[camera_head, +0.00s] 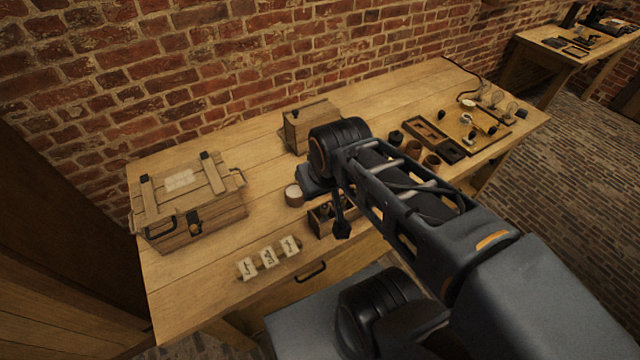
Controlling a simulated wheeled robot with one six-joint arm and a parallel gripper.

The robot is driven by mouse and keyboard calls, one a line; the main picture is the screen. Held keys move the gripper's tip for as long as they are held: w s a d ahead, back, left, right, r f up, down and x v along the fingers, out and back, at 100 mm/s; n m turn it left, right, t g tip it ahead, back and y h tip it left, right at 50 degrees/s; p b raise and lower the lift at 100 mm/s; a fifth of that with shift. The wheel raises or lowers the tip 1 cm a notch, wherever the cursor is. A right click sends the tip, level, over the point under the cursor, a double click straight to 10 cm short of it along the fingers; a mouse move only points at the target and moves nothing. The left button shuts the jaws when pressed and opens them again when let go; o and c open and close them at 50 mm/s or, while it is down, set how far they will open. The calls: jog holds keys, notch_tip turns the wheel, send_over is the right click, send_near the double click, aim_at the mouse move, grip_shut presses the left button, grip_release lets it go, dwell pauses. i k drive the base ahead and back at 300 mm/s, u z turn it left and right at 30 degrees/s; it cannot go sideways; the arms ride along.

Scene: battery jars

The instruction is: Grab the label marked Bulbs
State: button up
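Three small pale cards with dark marks stand in a row near the front edge of the table: a left card (246,268), a middle card (268,258) and a right card (290,246). Their marks are too small to read, so I cannot tell which one says Bulbs. My gripper (342,226) shows as a dark part below the end of my arm, to the right of the cards and apart from them. It is beside a small wooden box. Its fingers are too unclear to tell open from shut.
A wooden crate (190,205) stands at the left of the table (200,278). The small wooden box (321,222) and a pale-topped jar (294,195) are right of the cards. A wooden case (305,122) stands behind. Trays, pots and bulbs fill the right end.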

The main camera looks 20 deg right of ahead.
aim_at(269, 257)
jog(key=k, duration=0.5)
jog(key=z, duration=3.3)
jog(key=k, duration=1.8)
jog(key=u, duration=2.1)
